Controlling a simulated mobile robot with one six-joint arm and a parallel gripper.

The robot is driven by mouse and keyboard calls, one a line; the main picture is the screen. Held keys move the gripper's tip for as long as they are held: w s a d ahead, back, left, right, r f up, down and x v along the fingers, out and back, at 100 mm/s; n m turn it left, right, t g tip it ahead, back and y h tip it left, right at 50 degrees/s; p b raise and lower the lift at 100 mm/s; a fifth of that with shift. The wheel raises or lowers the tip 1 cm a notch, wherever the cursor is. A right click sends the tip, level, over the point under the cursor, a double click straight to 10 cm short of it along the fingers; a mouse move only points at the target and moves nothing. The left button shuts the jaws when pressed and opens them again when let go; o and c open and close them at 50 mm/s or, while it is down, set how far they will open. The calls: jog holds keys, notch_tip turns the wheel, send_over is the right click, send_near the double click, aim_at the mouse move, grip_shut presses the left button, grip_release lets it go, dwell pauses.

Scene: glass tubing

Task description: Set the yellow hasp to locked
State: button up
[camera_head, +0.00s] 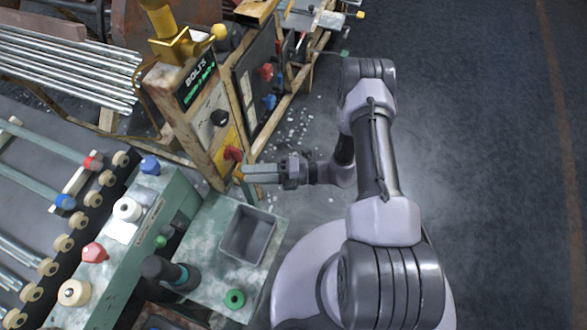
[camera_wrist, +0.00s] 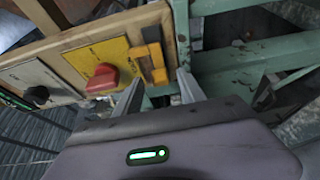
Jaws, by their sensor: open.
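The yellow hasp (camera_wrist: 154,62) is a small orange-yellow block with a bar, mounted at the end of a wooden-framed panel beside a yellow plate. In the head view, only a bit of the hasp (camera_head: 238,173) shows at my fingertips. My gripper (camera_wrist: 160,86) is open, with one finger on each side of the hasp's lower end in the wrist view. Nothing is held, and I cannot tell whether the fingers touch it. In the head view, my gripper (camera_head: 246,173) reaches left to the panel's lower end. I cannot tell the hasp's setting.
A red knob (camera_wrist: 103,80) on the yellow plate (camera_wrist: 88,62) sits close to my left finger. A black knob (camera_wrist: 38,95) is farther left. Green metal framing (camera_wrist: 250,60) stands to the right. A grey bin (camera_head: 248,233) rests on the green bench below my gripper.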

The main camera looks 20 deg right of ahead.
jog(key=p+v, duration=0.2)
jog(key=v, duration=1.4)
jog(key=shift+s+d+p, duration=0.15)
jog(key=shift+d+p, duration=0.05)
jog(key=shift+p, duration=0.1)
notch_tip(320, 180, up, 20)
jog(key=w+a+n+g+h, duration=0.1)
jog(key=a+n+g+h, duration=0.2)
jog(key=n+g+h, duration=0.85)
jog(key=s+a+r+n+t+h, duration=0.2)
jog(key=s+r+n+t, duration=0.3)
jog(key=r+n, duration=0.4)
jog(key=s+a+r+n+t+h, duration=0.2)
jog(key=s+r+n+t, duration=0.3)
jog(key=n, duration=0.9)
notch_tip(320, 180, up, 4)
jog(key=t, duration=0.2)
jog(key=shift+s+t, duration=0.3)
jog(key=shift+t, duration=0.05)
jog(key=shift+a, duration=0.1)
